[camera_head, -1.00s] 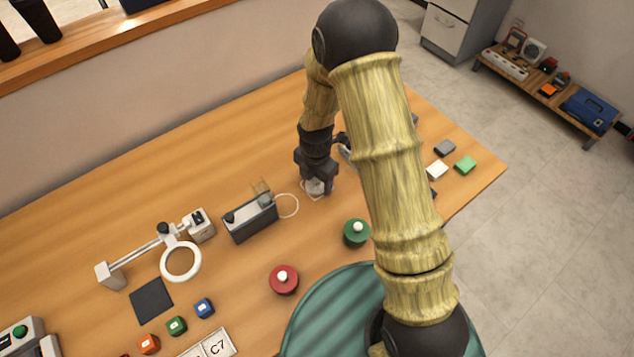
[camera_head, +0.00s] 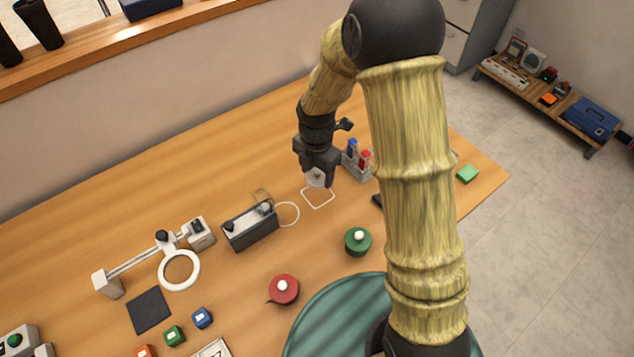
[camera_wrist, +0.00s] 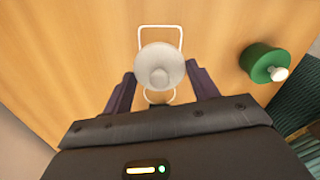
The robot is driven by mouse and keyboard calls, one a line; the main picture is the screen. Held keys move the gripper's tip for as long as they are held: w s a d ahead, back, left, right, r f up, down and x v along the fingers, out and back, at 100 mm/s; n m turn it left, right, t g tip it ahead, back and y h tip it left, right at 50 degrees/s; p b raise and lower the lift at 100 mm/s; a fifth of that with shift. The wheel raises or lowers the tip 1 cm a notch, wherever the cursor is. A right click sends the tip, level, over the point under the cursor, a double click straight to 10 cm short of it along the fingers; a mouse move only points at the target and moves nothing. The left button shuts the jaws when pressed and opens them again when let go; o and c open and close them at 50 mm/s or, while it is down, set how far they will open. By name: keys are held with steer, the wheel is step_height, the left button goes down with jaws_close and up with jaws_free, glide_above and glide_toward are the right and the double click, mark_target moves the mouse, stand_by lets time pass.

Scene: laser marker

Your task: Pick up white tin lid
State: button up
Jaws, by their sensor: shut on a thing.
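The white tin lid (camera_wrist: 160,65) is round and pale, with a small knob in its middle. In the wrist view it sits between the two fingers of my gripper (camera_wrist: 162,90), which is shut on it. In the head view the lid (camera_head: 316,179) shows as a small pale patch at the tips of my gripper (camera_head: 317,176). It is above the table, over a white square outline (camera_head: 318,198). The fingers partly hide the lid in the head view.
A green round tin with a white knob (camera_head: 358,241) and a red one (camera_head: 284,290) stand nearer. A dark box device (camera_head: 250,229) is to the left. A holder with blue and red items (camera_head: 357,162) stands close on the right. Bare table lies behind.

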steer(key=shift+r, duration=1.35)
